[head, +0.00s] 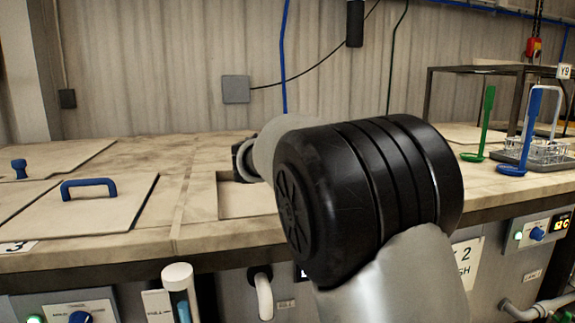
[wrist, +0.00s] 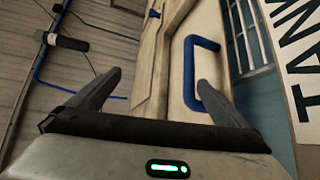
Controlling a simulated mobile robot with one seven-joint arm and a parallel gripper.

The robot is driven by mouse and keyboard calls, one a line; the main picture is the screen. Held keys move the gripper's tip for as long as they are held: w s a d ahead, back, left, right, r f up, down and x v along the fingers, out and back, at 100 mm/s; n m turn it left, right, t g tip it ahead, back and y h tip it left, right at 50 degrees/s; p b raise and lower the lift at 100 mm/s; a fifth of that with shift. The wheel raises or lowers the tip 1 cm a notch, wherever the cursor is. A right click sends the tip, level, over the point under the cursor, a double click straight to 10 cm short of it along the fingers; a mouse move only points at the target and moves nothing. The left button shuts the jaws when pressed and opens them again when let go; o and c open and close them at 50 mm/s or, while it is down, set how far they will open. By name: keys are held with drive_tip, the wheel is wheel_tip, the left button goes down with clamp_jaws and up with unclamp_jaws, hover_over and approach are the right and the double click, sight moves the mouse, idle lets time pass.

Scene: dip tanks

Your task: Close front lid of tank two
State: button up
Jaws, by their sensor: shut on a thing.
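My gripper (head: 240,160) is at the far end of my arm, above the counter, mostly hidden behind the arm in the head view. In the wrist view its two fingers (wrist: 160,80) stand apart; whatever they hold is hidden. A pale lid (head: 120,213) with a blue handle (head: 88,188) lies flat to the left. That handle also shows in the wrist view (wrist: 189,75), beyond the right finger. A sign with a 2 (head: 468,262) is on the counter front at right. The lid of tank two cannot be made out behind my arm.
A pale rectangular recess (head: 235,195) is in the counter (head: 160,150) beside my gripper. A blue ladle (head: 525,140), a green ladle (head: 485,125) and a wire basket (head: 545,150) stand at right. A control box with a blue knob (head: 80,317) is below at left.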

drive_tip(key=shift+s+a+r, duration=0.3)
drive_tip(key=shift+a+r, duration=0.3)
drive_tip(key=shift+r, duration=0.25)
drive_tip(key=shift+c, duration=0.2)
drive_tip(key=shift+s+a+r, duration=0.2)
drive_tip(key=shift+s+a, duration=0.1)
drive_tip(key=shift+s, duration=0.1)
drive_tip(key=c, duration=0.9)
drive_tip(key=shift+s+a+b, duration=0.15)
drive_tip(key=shift+s+b, duration=0.2)
drive_tip(key=shift+c, duration=1.2)
drive_tip(key=f+b+v, duration=0.1)
drive_tip(key=f+v, duration=0.1)
drive_tip(key=v, duration=0.7)
drive_tip(key=shift+s+r+b, duration=0.35)
drive_tip(key=shift+s+r, duration=0.1)
drive_tip(key=shift+r, duration=0.05)
